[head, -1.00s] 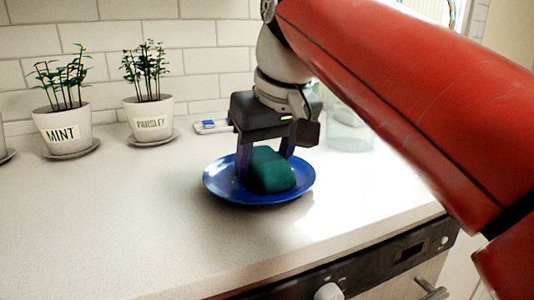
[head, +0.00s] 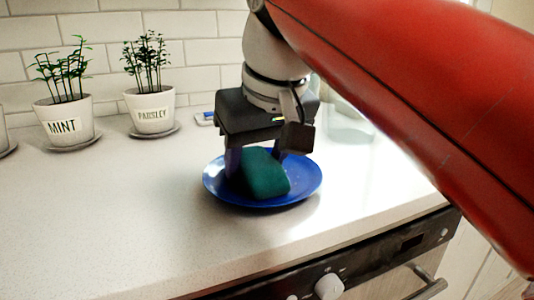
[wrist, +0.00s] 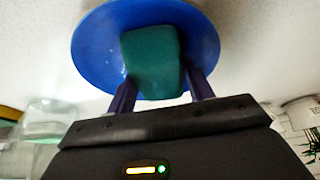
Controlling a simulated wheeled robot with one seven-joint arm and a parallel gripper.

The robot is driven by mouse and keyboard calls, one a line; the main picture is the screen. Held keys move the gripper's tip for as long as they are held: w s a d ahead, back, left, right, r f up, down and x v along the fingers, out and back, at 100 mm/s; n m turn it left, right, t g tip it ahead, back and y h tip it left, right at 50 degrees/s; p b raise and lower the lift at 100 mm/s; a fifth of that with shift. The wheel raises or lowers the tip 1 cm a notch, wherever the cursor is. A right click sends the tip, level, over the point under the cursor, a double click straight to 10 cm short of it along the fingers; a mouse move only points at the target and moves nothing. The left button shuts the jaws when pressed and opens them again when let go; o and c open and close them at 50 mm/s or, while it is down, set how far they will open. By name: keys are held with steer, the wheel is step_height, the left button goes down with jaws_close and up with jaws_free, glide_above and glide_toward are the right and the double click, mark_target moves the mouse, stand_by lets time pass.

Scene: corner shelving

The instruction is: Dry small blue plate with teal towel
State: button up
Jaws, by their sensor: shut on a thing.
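The small blue plate (head: 308,184) lies flat on the white counter in the head view, and it also shows in the wrist view (wrist: 92,48). The teal towel (head: 264,176), a folded block, is on the plate, left of its middle. My gripper (head: 254,160) is over the plate, pointing down, shut on the towel with one finger on each side. In the wrist view the towel (wrist: 152,58) sits between the two fingers, against the plate's face. Part of the plate's back rim is hidden behind my gripper.
A mint pot (head: 66,122) and a parsley pot (head: 152,112) stand on saucers at the back left, by the tiled wall. A clear glass container (head: 350,126) stands behind my arm. The counter left of the plate is clear. The oven front (head: 390,255) lies below the counter edge.

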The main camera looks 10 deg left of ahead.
steer(key=shift+w+d+p, duration=0.25)
steer(key=shift+w+p, duration=0.05)
steer(key=shift+w, duration=0.45)
steer(key=shift+w+d+p, duration=0.2)
steer(key=shift+w+p, duration=0.05)
steer(key=shift+w, duration=0.5)
steer(key=shift+w+d+r+p, duration=0.1)
steer(key=shift+w+d+p, duration=0.05)
steer(key=shift+w+p, duration=0.15)
steer(key=shift+w+d, duration=0.25)
steer(key=shift+w, duration=0.1)
steer(key=shift+s+a+f, duration=0.15)
steer(key=shift+s+a, duration=0.05)
steer(key=shift+s, duration=0.65)
steer(key=shift+s+a+f, duration=0.15)
steer(key=shift+s+a, duration=0.05)
steer(key=shift+s, duration=0.6)
steer(key=shift+s+a+r, duration=0.1)
steer(key=shift+s+a, duration=0.1)
steer(key=shift+s, duration=0.35)
steer(key=shift+s+a+r, duration=0.1)
steer(key=shift+s+a, duration=0.05)
steer(key=shift+s, duration=0.4)
steer(key=shift+w+d+f+p, duration=0.15)
steer(key=shift+w+p, duration=0.35)
steer(key=shift+w, duration=0.75)
